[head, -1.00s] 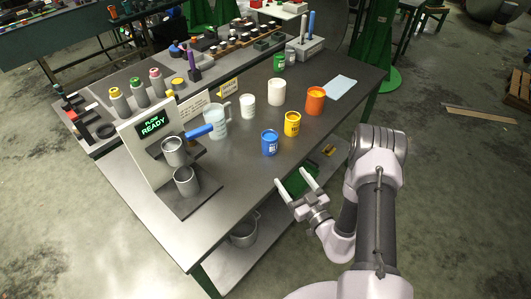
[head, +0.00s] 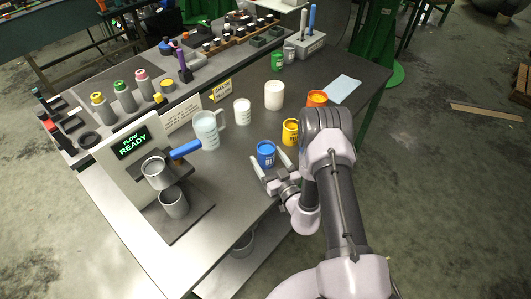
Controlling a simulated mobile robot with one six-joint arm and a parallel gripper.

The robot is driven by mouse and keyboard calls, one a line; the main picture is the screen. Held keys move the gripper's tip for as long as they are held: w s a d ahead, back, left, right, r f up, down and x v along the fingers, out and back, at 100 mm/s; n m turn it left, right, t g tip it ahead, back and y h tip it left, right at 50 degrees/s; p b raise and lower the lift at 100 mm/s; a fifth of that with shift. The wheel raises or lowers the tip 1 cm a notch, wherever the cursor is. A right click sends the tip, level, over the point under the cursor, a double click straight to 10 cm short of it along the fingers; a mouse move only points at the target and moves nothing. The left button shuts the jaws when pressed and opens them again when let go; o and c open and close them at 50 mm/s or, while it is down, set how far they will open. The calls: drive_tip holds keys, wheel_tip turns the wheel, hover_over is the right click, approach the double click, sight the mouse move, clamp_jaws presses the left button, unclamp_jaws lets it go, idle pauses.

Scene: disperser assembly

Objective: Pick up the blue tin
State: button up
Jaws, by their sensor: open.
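The blue tin (head: 266,152) stands upright on the grey metal table, near its front edge. It has a pale label on its side. My gripper (head: 270,161) is open, with one finger to the left of the tin and the other to its right. The fingers are at the tin's near side; whether they touch it cannot be told. The yellow tin (head: 290,130) stands just behind and to the right of the blue tin.
An orange tin (head: 317,98) is partly hidden by my arm. A white cup (head: 242,112), a white canister (head: 274,95) and a clear jug (head: 208,130) stand behind. The dispenser (head: 130,160) with metal cups is at left. Bare table (head: 235,185) lies left of my gripper.

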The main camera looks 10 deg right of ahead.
drive_tip(key=shift+s+r, duration=0.1)
drive_tip(key=shift+s, duration=0.1)
clamp_jaws()
drive_tip(key=shift+r, duration=0.1)
